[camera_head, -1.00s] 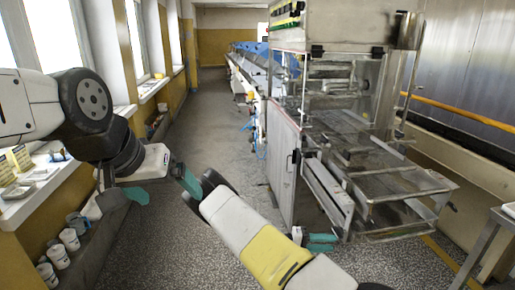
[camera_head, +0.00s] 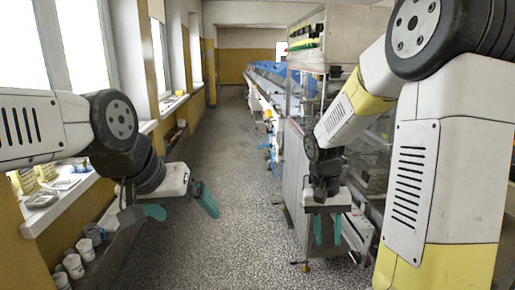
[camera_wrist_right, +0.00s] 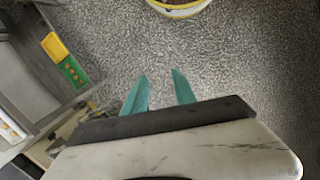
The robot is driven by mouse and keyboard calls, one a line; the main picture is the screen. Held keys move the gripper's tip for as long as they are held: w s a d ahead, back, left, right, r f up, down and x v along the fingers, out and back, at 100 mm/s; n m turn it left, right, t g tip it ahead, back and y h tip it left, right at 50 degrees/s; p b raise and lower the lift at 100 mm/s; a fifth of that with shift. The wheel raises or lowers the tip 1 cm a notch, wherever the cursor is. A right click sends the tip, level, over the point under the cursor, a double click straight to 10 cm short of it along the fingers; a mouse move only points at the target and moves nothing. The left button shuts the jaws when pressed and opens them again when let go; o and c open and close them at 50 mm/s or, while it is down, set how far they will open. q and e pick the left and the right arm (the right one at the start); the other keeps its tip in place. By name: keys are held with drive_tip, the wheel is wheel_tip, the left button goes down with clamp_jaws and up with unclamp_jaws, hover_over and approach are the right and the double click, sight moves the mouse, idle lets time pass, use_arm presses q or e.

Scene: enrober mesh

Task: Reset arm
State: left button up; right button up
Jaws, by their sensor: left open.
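My left gripper (camera_head: 182,207) hangs at the left over the aisle floor, in front of the window sill. Its two green fingers are spread, with nothing between them. My right gripper (camera_head: 327,231) points down at the right of centre, in front of the machine. My raised right arm fills the right side of the head view. In the right wrist view the green fingers of the right gripper (camera_wrist_right: 161,90) stand apart, with only speckled floor seen between them.
The enrober machine (camera_head: 294,178) stands behind my right arm, which hides much of it. A window sill (camera_head: 45,213) with trays and several white cups (camera_head: 74,266) below line the left. A round yellow-rimmed container (camera_wrist_right: 181,11) shows in the wrist view. The aisle floor (camera_head: 230,150) is clear.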

drive_tip(key=s+a+r+n+t+y, duration=0.1)
drive_tip(key=s+a+r+t+y, duration=0.1)
drive_tip(key=s+r, duration=0.3)
drive_tip(key=s+a+r+n+t+y, duration=0.1)
drive_tip(key=s+r+t, duration=0.4)
drive_tip(key=r, duration=0.5)
drive_tip(key=shift+s+a+r+n+y, duration=0.2)
drive_tip(key=shift+s+a+n+y, duration=0.15)
drive_tip(key=shift+a, duration=0.25)
